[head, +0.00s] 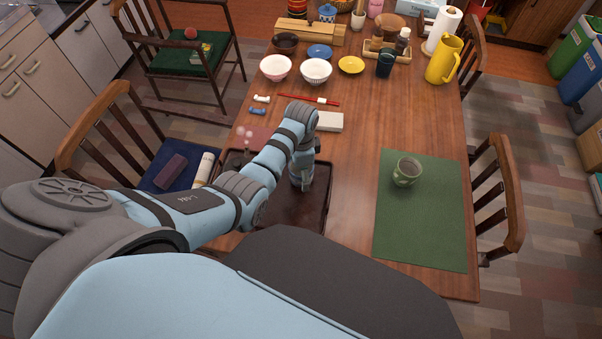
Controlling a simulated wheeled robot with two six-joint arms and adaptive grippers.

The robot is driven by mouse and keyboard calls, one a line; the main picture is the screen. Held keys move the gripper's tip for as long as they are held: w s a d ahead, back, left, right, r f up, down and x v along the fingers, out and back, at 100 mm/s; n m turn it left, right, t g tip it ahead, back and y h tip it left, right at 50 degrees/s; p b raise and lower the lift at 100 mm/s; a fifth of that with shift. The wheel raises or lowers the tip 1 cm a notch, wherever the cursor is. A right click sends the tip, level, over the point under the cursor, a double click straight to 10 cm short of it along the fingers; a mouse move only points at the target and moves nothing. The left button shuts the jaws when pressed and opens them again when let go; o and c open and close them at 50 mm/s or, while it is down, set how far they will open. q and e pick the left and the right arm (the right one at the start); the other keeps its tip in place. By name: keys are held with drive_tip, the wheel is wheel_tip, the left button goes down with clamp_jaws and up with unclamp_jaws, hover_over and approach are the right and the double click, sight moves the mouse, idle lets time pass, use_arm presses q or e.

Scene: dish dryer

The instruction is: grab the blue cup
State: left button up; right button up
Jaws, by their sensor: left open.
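A dark blue cup (386,64), a tumbler, stands upright at the back of the table, right of a small yellow dish. A blue-and-white jar-like vessel (327,13) stands farther back. My left gripper (304,186) points down over the dark brown tray (297,218) at the near part of the table. It is open, and I see nothing between its fingers. It is well in front of the dark blue cup and apart from it. The arm hides part of the tray. My right gripper is not in view.
A green cup (407,172) stands on a green mat (425,235) at the right. Bowls (316,71), a yellow dish (351,65), a white block (329,122), red chopsticks (309,99) and a yellow pitcher (443,60) are on the table. The middle is largely clear.

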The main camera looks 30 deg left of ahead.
use_arm(q)
drive_tip(key=c, duration=1.4)
